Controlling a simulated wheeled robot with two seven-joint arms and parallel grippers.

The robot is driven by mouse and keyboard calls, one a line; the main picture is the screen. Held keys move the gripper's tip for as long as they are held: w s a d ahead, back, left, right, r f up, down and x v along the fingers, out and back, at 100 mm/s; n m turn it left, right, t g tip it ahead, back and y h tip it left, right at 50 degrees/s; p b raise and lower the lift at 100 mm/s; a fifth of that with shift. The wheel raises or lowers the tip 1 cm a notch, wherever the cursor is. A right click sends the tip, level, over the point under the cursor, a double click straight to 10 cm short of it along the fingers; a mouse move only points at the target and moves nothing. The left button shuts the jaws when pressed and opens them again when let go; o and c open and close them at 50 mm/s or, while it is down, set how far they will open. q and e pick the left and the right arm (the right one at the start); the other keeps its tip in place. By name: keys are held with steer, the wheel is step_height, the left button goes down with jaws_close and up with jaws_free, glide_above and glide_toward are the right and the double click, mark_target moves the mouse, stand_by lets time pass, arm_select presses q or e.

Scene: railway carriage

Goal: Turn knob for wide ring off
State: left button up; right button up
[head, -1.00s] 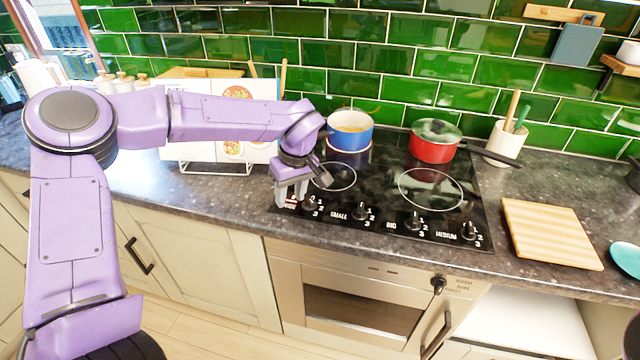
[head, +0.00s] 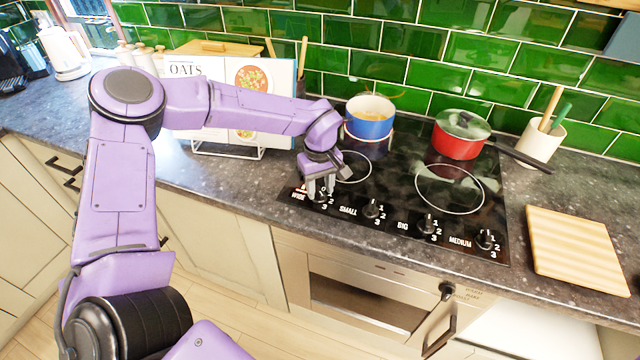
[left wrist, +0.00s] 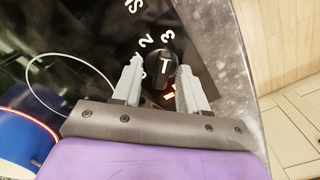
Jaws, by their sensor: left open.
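The wide ring's knob (head: 320,197) is the leftmost black knob on the hob's front edge, by the "WIDE" label. In the left wrist view the knob (left wrist: 162,70) carries a white mark, with the numbers around it and a small red light beside it. My left gripper (head: 319,190) is open and points down at it. In the left wrist view its two fingers (left wrist: 160,75) stand on either side of the knob; I cannot tell whether they touch it. A blue pot (head: 369,122) stands on the back left ring, and a red-orange glow (left wrist: 32,118) shows around its base.
A red lidded pan (head: 460,140) stands at the back right, its handle pointing right. Other knobs (head: 428,224) line the front edge. A cookbook on a stand (head: 215,135) is left of the hob; a wooden board (head: 575,250) lies to the right.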

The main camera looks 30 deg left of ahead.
arm_select(q)
steer(key=shift+s, duration=0.2)
jaws_close()
